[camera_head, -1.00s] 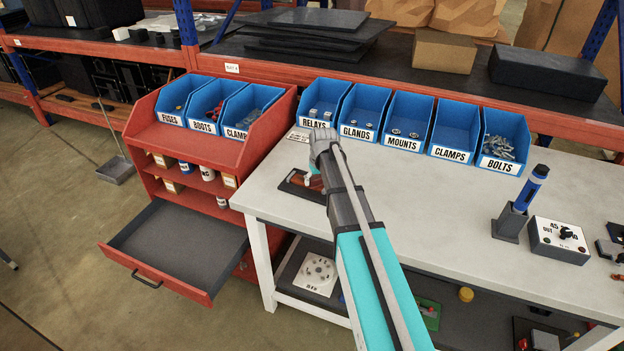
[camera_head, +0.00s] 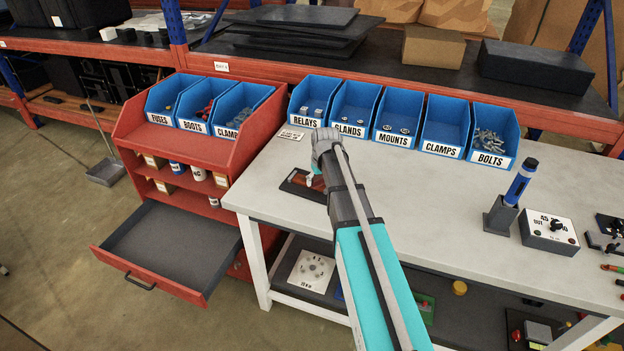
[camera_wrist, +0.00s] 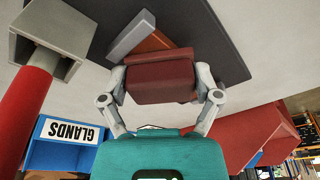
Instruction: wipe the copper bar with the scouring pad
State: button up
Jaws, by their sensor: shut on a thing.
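The scouring pad (camera_wrist: 160,88) is a dark red-brown block in the wrist view. My gripper (camera_wrist: 162,72) is shut on it, with one finger at each side. Just beyond the pad, part of the copper bar (camera_wrist: 153,42) shows orange-brown beside a grey block on a dark board (camera_wrist: 222,45). The pad hides the rest of the bar, and I cannot tell whether they touch. In the head view the dark board (camera_head: 294,186) lies near the table's left end, and my arm covers much of the gripper and bar.
Blue labelled bins, including the GLANDS bin (camera_head: 354,108), line the back of the white table (camera_head: 420,200). A blue tool in a stand (camera_head: 500,218) and a switch box (camera_head: 549,232) stand at right. A red cabinet's drawer (camera_head: 172,250) is open at left. The table's middle is clear.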

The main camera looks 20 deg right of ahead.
aim_at(301, 179)
jog(key=shift+s+d, duration=0.5)
jog(key=shift+d, duration=0.1)
jog(key=shift+w+a, duration=0.15)
jog(key=shift+w+a, duration=0.5)
jog(key=shift+a, duration=0.2)
jog(key=shift+w+a, duration=0.5)
jog(key=shift+a, duration=0.15)
jog(key=shift+w+a, duration=1.25)
jog(key=shift+a, duration=0.25)
jog(key=shift+a, duration=0.1)
